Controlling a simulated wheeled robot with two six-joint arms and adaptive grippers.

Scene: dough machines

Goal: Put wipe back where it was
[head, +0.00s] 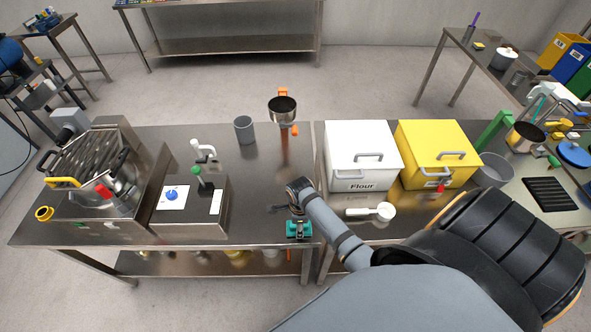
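A small teal item (299,230), which may be the wipe, lies at the front edge of the steel table (255,205), with a dark part over its middle. My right gripper (276,209) is over the table just behind and to the left of the teal item. Its dark fingers point left and are too small to tell open from shut. Whether the gripper touches the teal item cannot be told. My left gripper is not in view.
A white flour bin (361,140) and a yellow bin (436,140) stand right of my arm, with a white scoop (384,211) before them. A grey cup (244,130) and a pot (282,108) stand behind. Machines fill the left side. The table's middle is mostly clear.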

